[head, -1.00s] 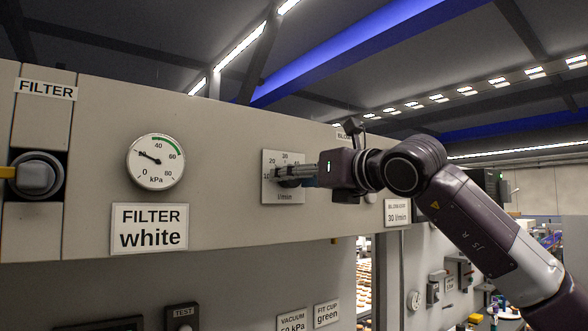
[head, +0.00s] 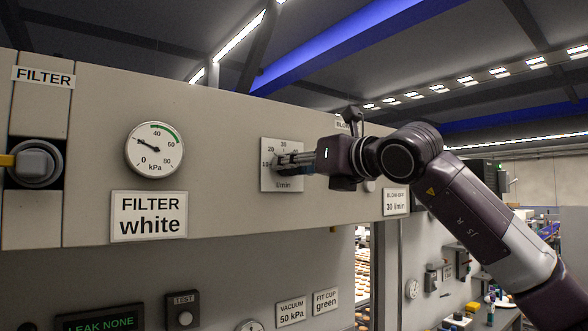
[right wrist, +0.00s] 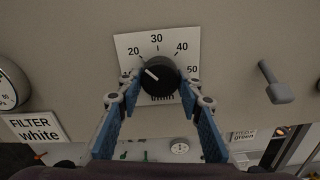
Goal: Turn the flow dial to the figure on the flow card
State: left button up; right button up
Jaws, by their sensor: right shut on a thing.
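The flow dial is a black round knob (right wrist: 158,75) with a white pointer line, on a white scale plate (head: 269,181) marked in l/min. In the right wrist view its pointer aims up and left, at about 20. My right gripper (right wrist: 160,92) has its two blue-padded fingers on either side of the knob and is shut on it. In the head view the right gripper (head: 285,161) hides most of the dial. The flow card (head: 396,202) reads 30 l/min and hangs right of the dial. My left gripper is not in view.
A kPa gauge (head: 154,149) and a "FILTER white" card (head: 149,216) are left of the dial. A grey lever (right wrist: 275,82) sticks out right of the dial in the right wrist view. Cards for vacuum (head: 291,313) and fit cup (head: 326,301) are below.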

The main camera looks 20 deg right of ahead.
jog(key=shift+a+m+b, duration=0.1)
jog(key=shift+m+b, duration=3.6)
jog(key=shift+m, duration=0.5)
jog(key=o, duration=1.1)
jog(key=shift+o, duration=0.3)
jog(key=shift+s, duration=0.1)
jog(key=v, duration=1.2)
